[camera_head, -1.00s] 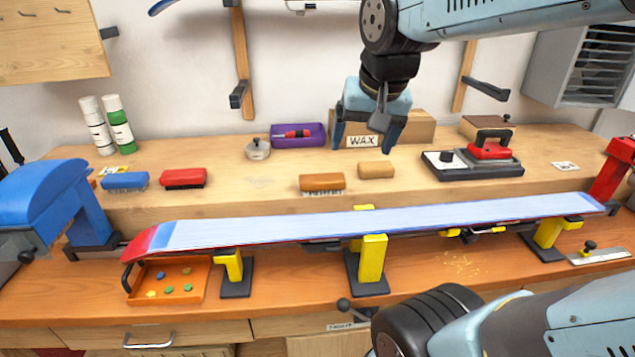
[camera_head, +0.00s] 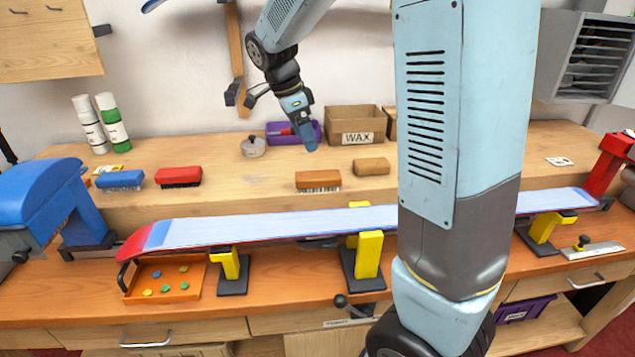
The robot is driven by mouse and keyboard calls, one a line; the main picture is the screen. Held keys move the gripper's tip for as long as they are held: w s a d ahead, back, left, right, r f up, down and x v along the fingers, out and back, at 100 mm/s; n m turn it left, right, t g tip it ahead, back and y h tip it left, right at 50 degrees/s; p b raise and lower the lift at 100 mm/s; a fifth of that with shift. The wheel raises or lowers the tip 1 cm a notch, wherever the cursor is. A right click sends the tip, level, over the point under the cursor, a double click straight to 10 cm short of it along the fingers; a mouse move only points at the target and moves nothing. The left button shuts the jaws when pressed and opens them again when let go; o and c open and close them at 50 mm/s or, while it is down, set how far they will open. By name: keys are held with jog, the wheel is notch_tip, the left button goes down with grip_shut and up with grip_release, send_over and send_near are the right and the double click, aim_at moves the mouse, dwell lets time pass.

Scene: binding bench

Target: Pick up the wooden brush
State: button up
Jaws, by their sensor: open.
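The wooden brush (camera_head: 318,180) is an orange-brown block with pale bristles beneath it, on the raised back shelf of the bench behind the ski. My gripper (camera_head: 309,146) hangs above and slightly behind it in the picture, apart from it, with its fingers pointing down. I see the gripper nearly side-on, so its fingers overlap; it is open, and nothing shows between them.
A plain tan block (camera_head: 371,166) lies just right of the brush. A red brush (camera_head: 178,176) and a blue brush (camera_head: 119,180) lie left. The ski (camera_head: 270,226) spans the bench in front. Behind are a purple tray (camera_head: 279,133) and the WAX box (camera_head: 355,124).

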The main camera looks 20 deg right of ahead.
aim_at(316, 174)
jog(key=f, duration=0.3)
jog(key=w+d+f+m, duration=0.1)
jog(key=f, duration=0.3)
jog(key=w+d+f+m+h, duration=0.1)
jog(key=f, duration=0.2)
jog(key=shift+f+g, duration=0.25)
jog(key=shift+g, duration=0.05)
jog(key=shift+x, duration=2.4)
jog(key=shift+d, duration=0.15)
jog(key=shift+c, duration=0.2)
jog(key=c, duration=1.1)
